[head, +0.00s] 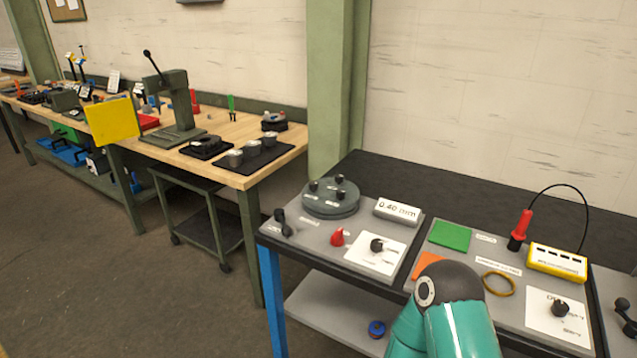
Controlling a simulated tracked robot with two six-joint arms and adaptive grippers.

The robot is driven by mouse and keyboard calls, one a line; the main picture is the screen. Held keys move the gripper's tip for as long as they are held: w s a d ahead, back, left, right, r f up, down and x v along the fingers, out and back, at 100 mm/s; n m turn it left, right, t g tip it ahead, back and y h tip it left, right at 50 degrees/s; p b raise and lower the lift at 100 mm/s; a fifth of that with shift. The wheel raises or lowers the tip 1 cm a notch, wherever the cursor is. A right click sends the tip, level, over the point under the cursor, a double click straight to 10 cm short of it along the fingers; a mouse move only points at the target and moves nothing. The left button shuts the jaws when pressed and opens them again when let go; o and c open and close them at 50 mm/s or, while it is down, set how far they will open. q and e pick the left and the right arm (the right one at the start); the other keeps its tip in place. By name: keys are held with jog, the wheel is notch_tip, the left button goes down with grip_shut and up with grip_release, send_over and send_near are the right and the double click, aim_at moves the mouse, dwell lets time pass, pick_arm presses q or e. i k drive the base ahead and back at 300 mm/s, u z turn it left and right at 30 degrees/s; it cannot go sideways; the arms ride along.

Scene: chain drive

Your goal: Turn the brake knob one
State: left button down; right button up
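Several knobs show on the bench panels in the head view, and their labels are too small to read, so I cannot tell which is the brake knob. One black knob (377,245) sits on a white plate on the left panel. Another black knob (560,308) sits on a white plate on the right panel. A red knob-like part (337,238) stands left of the first plate. Neither gripper is in view. A teal and dark grey link of my arm covers the front edge of the bench between the panels.
A round grey turntable (330,208) with small black knobs and a "0.40 mm" readout (396,211) stand at the back of the left panel. A yellow box (557,262) with a cabled red probe (520,229) is at right.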

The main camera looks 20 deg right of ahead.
aim_at(313, 185)
jog(key=u, duration=0.05)
jog(key=i, duration=1)
jog(key=z, duration=0.05)
